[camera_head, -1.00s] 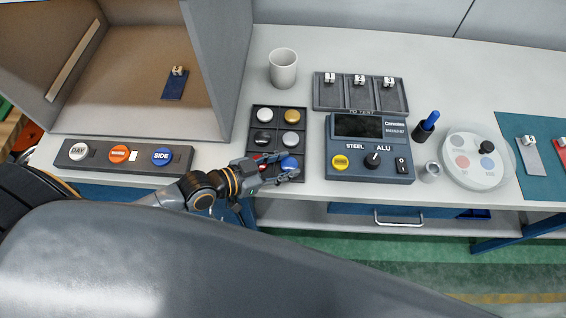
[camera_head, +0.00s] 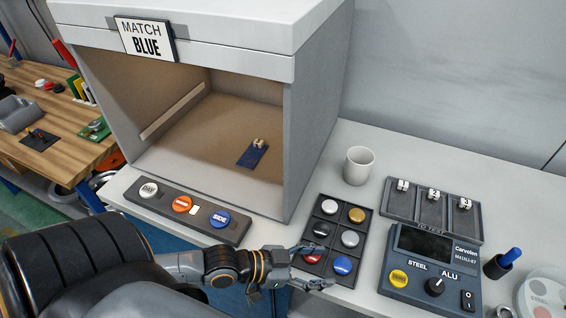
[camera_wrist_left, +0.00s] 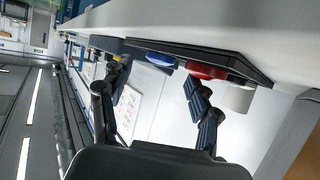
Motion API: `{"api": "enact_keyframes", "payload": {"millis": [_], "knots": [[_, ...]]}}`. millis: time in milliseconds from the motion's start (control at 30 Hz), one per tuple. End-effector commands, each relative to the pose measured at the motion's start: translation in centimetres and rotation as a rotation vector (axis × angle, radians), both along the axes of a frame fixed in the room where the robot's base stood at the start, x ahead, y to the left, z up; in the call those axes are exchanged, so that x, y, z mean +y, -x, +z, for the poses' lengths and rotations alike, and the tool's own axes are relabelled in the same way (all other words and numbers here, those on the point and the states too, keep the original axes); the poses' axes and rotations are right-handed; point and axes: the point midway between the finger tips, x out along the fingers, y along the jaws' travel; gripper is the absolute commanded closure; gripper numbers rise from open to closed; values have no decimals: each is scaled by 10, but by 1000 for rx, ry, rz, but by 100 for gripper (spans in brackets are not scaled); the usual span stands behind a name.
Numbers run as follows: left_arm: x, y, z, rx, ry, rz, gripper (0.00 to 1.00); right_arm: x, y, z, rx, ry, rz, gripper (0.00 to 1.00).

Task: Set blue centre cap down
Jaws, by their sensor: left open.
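The blue centre cap (camera_head: 343,265) lies in the front right compartment of the black six-compartment tray (camera_head: 318,283). My left gripper (camera_head: 322,268) is open at the tray's front, its fingers apart just left of the blue cap. Whether a finger touches the cap I cannot tell. In the left wrist view the blue cap (camera_wrist_left: 160,63) shows at the tray's edge beyond the open fingers (camera_wrist_left: 155,82), beside a red cap (camera_wrist_left: 205,71). My right gripper is not in view.
The tray also holds silver, gold, black and red caps. A button bar (camera_head: 187,207) lies left, before the grey booth marked MATCH BLUE (camera_head: 306,130). A white mug (camera_head: 358,166) stands behind the tray. The tester (camera_head: 432,270) is close on the right.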

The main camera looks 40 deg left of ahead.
Motion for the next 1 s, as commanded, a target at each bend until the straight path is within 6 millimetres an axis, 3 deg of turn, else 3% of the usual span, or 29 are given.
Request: {"api": "enact_keyframes", "payload": {"millis": [33, 500, 700, 800, 1000], "knots": [[5, 8, -1, 3, -3, -4, 37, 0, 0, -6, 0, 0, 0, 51], [45, 54, 28, 3, -1, 1, 37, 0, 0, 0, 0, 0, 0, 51], [52, 62, 34, 1, 1, 1, 37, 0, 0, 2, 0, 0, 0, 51], [54, 64, 35, -1, 1, 0, 47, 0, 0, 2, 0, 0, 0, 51], [55, 64, 35, -1, 0, 1, 47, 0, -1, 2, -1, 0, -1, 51]]}}
